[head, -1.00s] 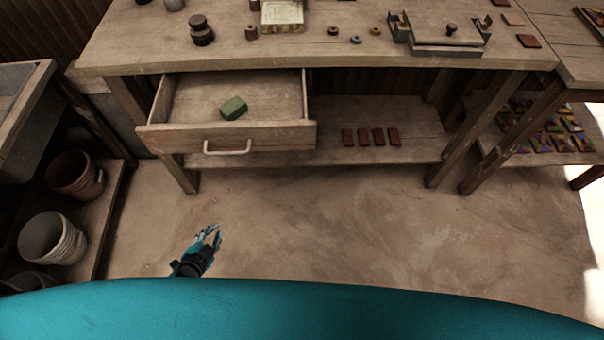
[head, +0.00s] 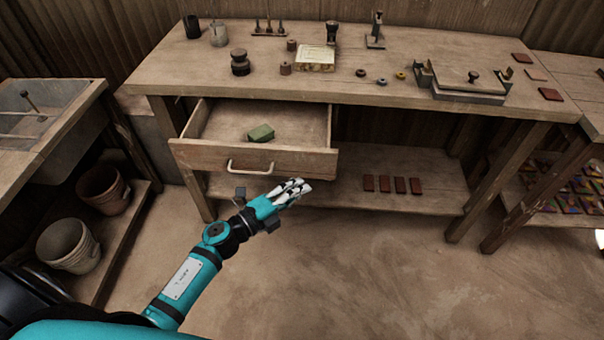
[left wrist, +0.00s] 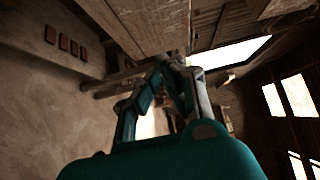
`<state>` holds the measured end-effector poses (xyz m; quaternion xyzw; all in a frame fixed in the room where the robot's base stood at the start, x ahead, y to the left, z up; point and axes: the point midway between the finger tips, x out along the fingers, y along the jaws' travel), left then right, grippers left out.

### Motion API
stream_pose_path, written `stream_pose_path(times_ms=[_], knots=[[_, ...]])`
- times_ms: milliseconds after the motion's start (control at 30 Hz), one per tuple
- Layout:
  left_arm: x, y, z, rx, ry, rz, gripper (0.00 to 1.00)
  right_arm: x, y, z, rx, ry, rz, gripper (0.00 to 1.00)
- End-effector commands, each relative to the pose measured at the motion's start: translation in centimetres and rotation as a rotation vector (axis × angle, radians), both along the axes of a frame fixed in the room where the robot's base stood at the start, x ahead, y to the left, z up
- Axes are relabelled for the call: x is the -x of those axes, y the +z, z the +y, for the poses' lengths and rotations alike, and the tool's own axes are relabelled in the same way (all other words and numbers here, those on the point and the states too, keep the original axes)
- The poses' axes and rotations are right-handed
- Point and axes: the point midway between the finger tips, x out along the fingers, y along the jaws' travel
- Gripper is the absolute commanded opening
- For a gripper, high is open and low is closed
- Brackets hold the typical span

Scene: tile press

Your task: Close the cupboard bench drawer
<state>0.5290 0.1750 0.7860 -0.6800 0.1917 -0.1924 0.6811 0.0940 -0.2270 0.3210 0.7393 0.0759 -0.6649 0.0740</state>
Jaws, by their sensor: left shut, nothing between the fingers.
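The wooden bench drawer (head: 208,155) stands pulled out below the bench top on the left side. A pale handle (head: 250,168) is on its front, and a green block (head: 261,133) lies inside. My left gripper (head: 298,187) is shut and empty. In the head view it appears just below and in front of the drawer's right front part; I cannot tell whether it touches. Its fingers also show in the left wrist view (left wrist: 168,70). My right gripper is not in view.
The bench top (head: 330,75) holds jars, small rings and a metal press (head: 470,82). Two buckets (head: 68,245) stand on a low shelf at the left. The floor before the bench is clear.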

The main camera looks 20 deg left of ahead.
Motion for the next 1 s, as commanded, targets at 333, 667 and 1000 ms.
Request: stream_pose_path(times_ms=[333,667,1000], knots=[[-4.2,0.0,0.5,0.001,0.001,0.001,0.00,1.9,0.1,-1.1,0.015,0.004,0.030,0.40],[-4.4,0.0,0.6,0.002,0.000,0.001,0.00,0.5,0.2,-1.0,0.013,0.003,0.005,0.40],[-6.1,-0.2,1.1,0.000,0.001,-0.001,0.00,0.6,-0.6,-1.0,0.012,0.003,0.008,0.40]])
